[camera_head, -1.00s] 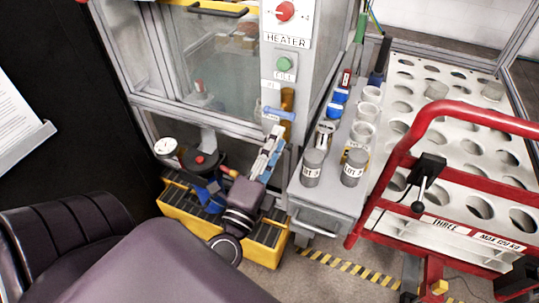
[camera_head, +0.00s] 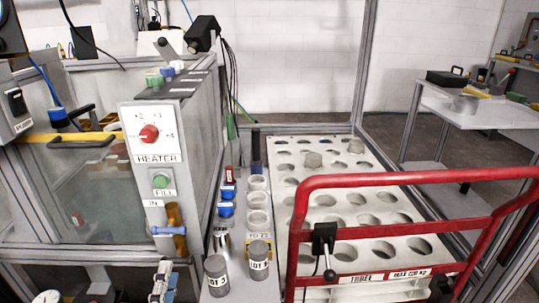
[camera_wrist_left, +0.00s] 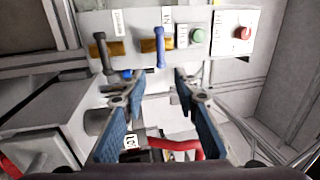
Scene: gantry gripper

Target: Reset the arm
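My left gripper (camera_head: 163,270) is at the bottom edge of the head view, just below the blue handle (camera_head: 168,230) on the heater panel. Most of my left arm is cut off there. In the left wrist view my left gripper (camera_wrist_left: 157,88) is open, its two blue-padded fingers wide apart with nothing between the tips. The blue handle (camera_wrist_left: 160,46) and a dark handle (camera_wrist_left: 104,54) on brass fittings are beyond the fingertips, apart from them. My right gripper shows in neither view.
The heater panel has a red knob (camera_head: 149,134) and a green button (camera_head: 160,180). Right of it, a narrow shelf holds grey lot cups (camera_head: 259,258) and several white cups. A red-railed cart (camera_head: 395,175) with a holed top stands further right.

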